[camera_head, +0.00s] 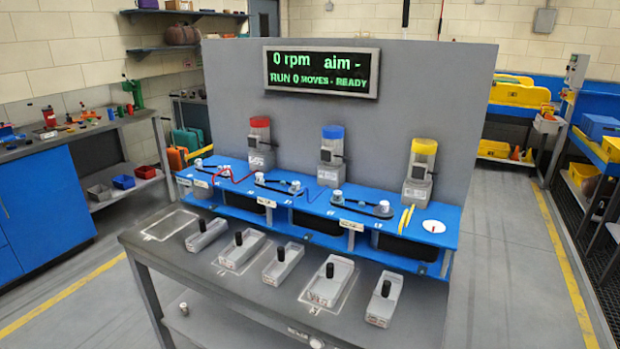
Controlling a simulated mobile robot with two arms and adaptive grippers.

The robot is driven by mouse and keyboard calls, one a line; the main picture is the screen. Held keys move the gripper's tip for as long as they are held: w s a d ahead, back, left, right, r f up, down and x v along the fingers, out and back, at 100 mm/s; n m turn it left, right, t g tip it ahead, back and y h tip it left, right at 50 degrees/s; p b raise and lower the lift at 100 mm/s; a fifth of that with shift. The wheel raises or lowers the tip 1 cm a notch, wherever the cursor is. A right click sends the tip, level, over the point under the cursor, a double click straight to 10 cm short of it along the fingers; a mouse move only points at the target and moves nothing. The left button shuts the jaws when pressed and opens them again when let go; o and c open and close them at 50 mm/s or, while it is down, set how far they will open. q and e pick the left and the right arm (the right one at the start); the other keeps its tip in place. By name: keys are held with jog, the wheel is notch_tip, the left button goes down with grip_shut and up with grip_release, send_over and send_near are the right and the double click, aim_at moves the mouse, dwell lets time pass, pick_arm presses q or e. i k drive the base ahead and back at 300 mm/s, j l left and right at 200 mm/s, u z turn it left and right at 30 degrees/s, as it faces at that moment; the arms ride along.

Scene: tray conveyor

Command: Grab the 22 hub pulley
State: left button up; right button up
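Neither of my grippers is in view. Several small pale pulleys stand on the blue raised bench (300,207), among them one at the left (260,177), one near the middle (337,196) and one farther right (384,207). Dark belts run between some of them. A flat white disc (433,226) lies at the bench's right end. Small labels are too blurred to read, so I cannot tell which piece is the 22 hub pulley. Several grey trays with upright black knobs stand on the grey table in front, including the rightmost tray (383,308).
A grey panel (430,85) behind the bench carries a display (320,73) showing 0 rpm. Red, blue and yellow-topped units stand before it. A small metal cylinder (183,309) is on the lower shelf. A blue cabinet (45,205) is left; floor is clear at right.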

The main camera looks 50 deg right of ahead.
aim_at(258, 177)
jog(key=i+j+z, duration=0.1)
jog(key=z, duration=0.3)
jog(key=i+j+z, duration=0.15)
jog(key=z, duration=0.3)
jog(key=i+j+z, duration=0.15)
jog(key=z, duration=0.25)
jog(key=i+j+z, duration=0.1)
jog(key=j+z, duration=0.15)
jog(key=z, duration=0.15)
jog(key=j+z, duration=0.25)
jog(key=z, duration=0.15)
